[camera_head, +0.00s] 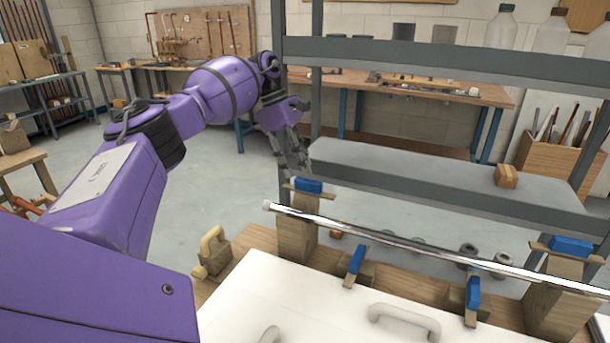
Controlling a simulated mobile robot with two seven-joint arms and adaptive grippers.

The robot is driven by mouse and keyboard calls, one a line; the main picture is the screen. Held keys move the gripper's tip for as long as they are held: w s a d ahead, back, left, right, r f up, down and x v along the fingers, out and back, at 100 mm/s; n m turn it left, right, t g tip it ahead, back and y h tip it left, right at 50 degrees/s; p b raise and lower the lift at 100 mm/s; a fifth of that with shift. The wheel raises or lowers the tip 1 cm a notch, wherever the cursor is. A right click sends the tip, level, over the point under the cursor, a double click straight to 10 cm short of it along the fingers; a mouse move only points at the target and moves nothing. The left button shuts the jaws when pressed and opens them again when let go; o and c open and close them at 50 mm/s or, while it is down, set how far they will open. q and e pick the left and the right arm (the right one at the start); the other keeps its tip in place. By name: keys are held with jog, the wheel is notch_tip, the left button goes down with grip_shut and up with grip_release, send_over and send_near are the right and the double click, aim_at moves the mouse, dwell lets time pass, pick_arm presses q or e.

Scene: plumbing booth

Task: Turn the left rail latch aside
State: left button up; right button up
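A long shiny metal rail (395,239) lies across two wooden posts. The left post (297,234) carries a flat wooden latch bar with a blue block (308,186) on top, lying across above the rail's left end. The right post (553,300) has a similar latch with a blue block (571,246). My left gripper (297,163) points downward just behind and above the left latch, and appears apart from it. Its fingers are small and dark against the shelf frame, so their opening is unclear. My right gripper is out of view.
Two blue-handled pieces (357,259) (472,294) stand in front of the rail. A white panel with handles (405,318) lies at the front. A grey metal shelf frame (430,58) rises behind. A wooden block (214,248) sits left of the panel.

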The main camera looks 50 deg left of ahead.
pick_arm(q)
jog(key=v, duration=0.7)
jog(key=shift+f, duration=0.1)
dwell(0.4)
